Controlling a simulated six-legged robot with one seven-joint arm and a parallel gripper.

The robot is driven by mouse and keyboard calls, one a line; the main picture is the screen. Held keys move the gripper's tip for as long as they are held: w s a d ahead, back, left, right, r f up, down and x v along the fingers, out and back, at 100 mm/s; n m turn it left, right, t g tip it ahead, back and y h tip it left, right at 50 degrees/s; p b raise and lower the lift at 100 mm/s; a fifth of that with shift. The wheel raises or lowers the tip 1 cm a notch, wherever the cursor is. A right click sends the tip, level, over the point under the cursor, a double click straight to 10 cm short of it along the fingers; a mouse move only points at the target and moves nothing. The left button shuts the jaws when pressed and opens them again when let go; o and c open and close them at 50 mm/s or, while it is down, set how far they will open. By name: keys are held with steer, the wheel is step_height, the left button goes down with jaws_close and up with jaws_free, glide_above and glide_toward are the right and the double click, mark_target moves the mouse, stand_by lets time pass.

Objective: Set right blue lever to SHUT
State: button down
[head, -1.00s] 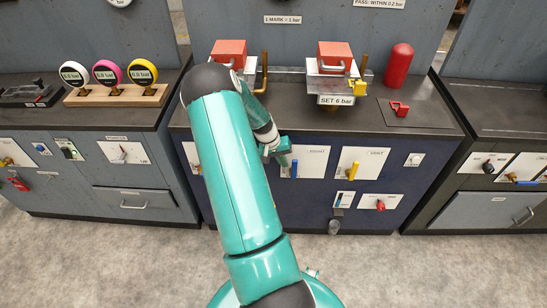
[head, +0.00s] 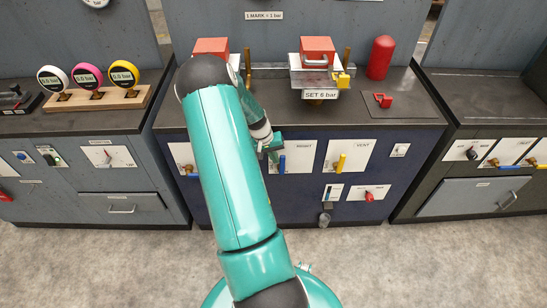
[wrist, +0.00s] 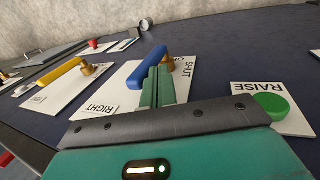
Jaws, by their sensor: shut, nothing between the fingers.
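A yellow lever (head: 341,162) on the VENT panel is to the right. A green RAISE button (wrist: 271,106) is close to the gripper in the wrist view. A red knob (head: 369,196) is lower right. The bench top above holds two red blocks and a red cylinder (head: 381,57).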

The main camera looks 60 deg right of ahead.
steer(key=shift+s+d, duration=0.1)
steer(key=shift+s, duration=0.05)
steer(key=shift+s+d+r+t+y, duration=0.1)
steer(key=shift+s+d+t+y, duration=0.15)
steer(key=shift+s+t, duration=0.25)
steer(key=shift+s+d+r+t+y, duration=0.1)
steer(key=shift+s+d+t+y, duration=0.15)
steer(key=shift+s+t, duration=0.25)
steer(key=shift+s+d+f+t+y, duration=0.1)
steer(key=shift+s+d+t+y, duration=0.2)
steer(key=shift+s+t, duration=0.25)
steer(key=shift+s+d+f+t+y, duration=0.15)
steer(key=shift+s+d+t, duration=0.2)
steer(key=shift+s, duration=0.3)
steer(key=shift+s+d+f+t+y, duration=0.1)
steer(key=shift+s+d+t+y, duration=0.15)
steer(key=shift+s+t, duration=0.3)
steer(key=shift+s, duration=0.1)
steer(key=w+r, duration=0.1)
steer(key=w+a+r, duration=0.1)
steer(key=r, duration=0.1)
steer(key=shift+w+a+r, duration=0.1)
steer(key=shift+w+r, duration=0.1)
steer(key=shift+w, duration=0.15)
steer(key=s+r, duration=0.1)
steer(key=r, duration=0.4)
steer(key=s+d+r, duration=0.1)
steer(key=r, duration=0.2)
steer(key=shift+s+r, duration=0.3)
steer(key=shift+r, duration=0.05)
